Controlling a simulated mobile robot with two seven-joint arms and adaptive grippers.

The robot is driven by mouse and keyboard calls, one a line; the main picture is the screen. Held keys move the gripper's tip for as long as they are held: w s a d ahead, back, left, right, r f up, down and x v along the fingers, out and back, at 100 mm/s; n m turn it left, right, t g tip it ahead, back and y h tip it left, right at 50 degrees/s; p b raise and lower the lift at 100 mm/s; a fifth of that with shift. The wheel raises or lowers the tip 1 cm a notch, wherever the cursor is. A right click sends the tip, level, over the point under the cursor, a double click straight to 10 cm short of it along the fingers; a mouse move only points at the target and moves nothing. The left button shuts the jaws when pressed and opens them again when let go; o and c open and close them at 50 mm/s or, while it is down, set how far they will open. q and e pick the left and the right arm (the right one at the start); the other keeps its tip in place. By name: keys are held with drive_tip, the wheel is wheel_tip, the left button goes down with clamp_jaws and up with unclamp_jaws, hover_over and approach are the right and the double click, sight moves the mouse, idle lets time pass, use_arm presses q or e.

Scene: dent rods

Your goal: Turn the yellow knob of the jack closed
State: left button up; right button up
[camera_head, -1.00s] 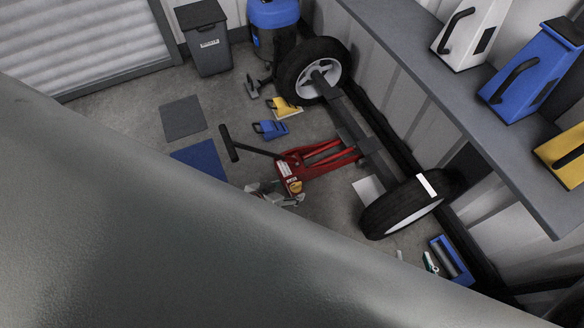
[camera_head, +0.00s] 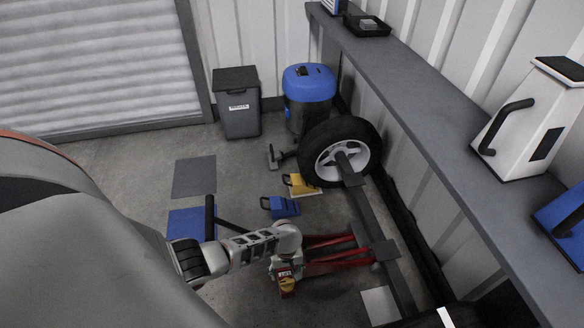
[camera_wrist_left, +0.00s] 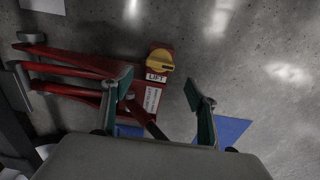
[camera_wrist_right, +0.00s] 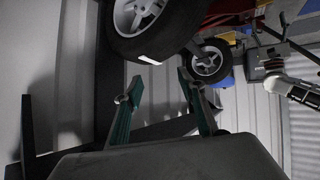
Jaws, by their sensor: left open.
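The red jack (camera_head: 325,255) lies on the floor with its dark handle pointing left. Its yellow knob (camera_head: 288,285) shows at the jack's near end in the head view, below my left wrist. In the left wrist view, the yellow knob (camera_wrist_left: 160,60) sits beside the LIFT label, with a dark mark on its face. My left gripper (camera_wrist_left: 158,86) is open, its fingers spread either side of the knob's line in the picture. The knob appears beyond the fingertips, with no contact visible. My right gripper (camera_wrist_right: 158,86) is open and empty, away from the jack, facing a wheel.
An axle with a wheel (camera_head: 340,152) lies behind the jack. A grey bench (camera_head: 420,120) runs along the right wall. Blue (camera_head: 280,207) and yellow (camera_head: 300,185) chocks, a bin (camera_head: 237,110) and a blue vacuum (camera_head: 309,85) stand farther back.

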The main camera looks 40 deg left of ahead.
sight(286, 282)
use_arm(q)
drive_tip(key=f, duration=0.1)
drive_tip(key=s+f+b, duration=0.1)
drive_tip(key=f, duration=0.1)
drive_tip(key=shift+f, duration=0.1)
wheel_tip(286, 282, down, 4)
drive_tip(key=b, duration=0.2)
drive_tip(key=shift+r+b, duration=0.25)
drive_tip(key=shift+b, duration=0.1)
drive_tip(key=shift+w+f+b, duration=0.2)
drive_tip(key=shift+f+b, duration=0.1)
drive_tip(key=shift+f, duration=0.1)
drive_tip(key=shift+w+r, duration=0.1)
drive_tip(key=shift+w, duration=0.15)
use_arm(e)
drive_tip(key=shift+m+t+y, duration=0.4)
drive_tip(key=shift+t+y, duration=0.1)
drive_tip(key=shift+y, duration=0.1)
drive_tip(key=a, duration=0.1)
drive_tip(key=w+a+r, duration=0.1)
drive_tip(key=a, duration=0.1)
drive_tip(key=shift+w+a+r, duration=0.2)
drive_tip(key=shift+a+r, duration=0.15)
drive_tip(key=shift+a, duration=0.05)
use_arm(q)
drive_tip(key=c, duration=1.1)
